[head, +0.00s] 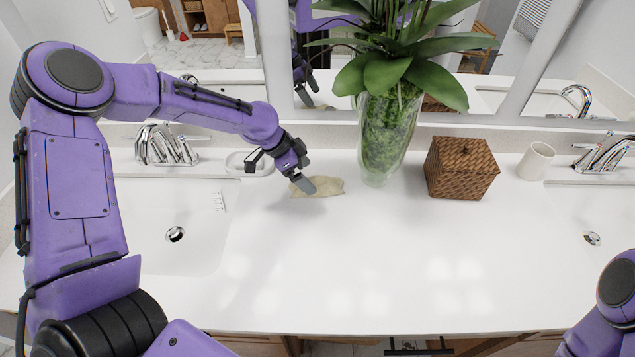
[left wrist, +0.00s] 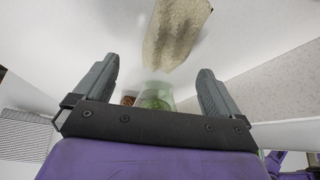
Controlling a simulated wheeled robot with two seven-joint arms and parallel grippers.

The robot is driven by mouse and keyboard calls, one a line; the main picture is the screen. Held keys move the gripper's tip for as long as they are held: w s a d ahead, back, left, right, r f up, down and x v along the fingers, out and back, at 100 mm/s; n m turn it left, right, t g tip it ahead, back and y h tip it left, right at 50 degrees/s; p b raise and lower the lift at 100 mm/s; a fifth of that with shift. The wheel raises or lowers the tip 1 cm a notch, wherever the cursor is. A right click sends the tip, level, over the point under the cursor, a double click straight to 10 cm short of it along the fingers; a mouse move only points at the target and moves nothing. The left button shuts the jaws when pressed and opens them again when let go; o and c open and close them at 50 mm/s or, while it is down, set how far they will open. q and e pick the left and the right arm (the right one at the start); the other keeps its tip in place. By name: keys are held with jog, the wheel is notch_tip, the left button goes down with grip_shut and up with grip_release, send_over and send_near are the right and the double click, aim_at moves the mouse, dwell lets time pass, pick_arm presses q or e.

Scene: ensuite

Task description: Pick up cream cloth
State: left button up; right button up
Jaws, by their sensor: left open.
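A cream cloth (head: 320,187) lies on the white vanity counter, left of the glass vase. My left gripper (head: 303,186) is just above the cloth's left part and hides some of it in the head view. In the left wrist view the cloth (left wrist: 176,30) shows at the top, beyond the fingertips. The two fingers of my left gripper (left wrist: 158,80) stand wide apart with nothing between them. My right gripper is not in view; only part of my right arm shows at the lower right edge of the head view.
A glass vase (head: 388,135) with a leafy plant stands close to the right of the cloth. A brown woven box (head: 461,168) and a white cup (head: 536,161) stand farther right. A soap dish (head: 249,163) is at the left. The front middle of the counter is clear.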

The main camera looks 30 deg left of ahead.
aim_at(315, 181)
pick_arm(q)
jog(key=f, duration=0.1)
jog(key=w+f+p, duration=0.1)
jog(key=w+d+f, duration=0.1)
jog(key=shift+w+f, duration=0.15)
jog(key=shift+f, duration=0.25)
jog(key=shift+d+f, duration=0.2)
jog(key=shift+f, duration=0.25)
jog(key=c, duration=1.1)
jog(key=shift+r, duration=0.1)
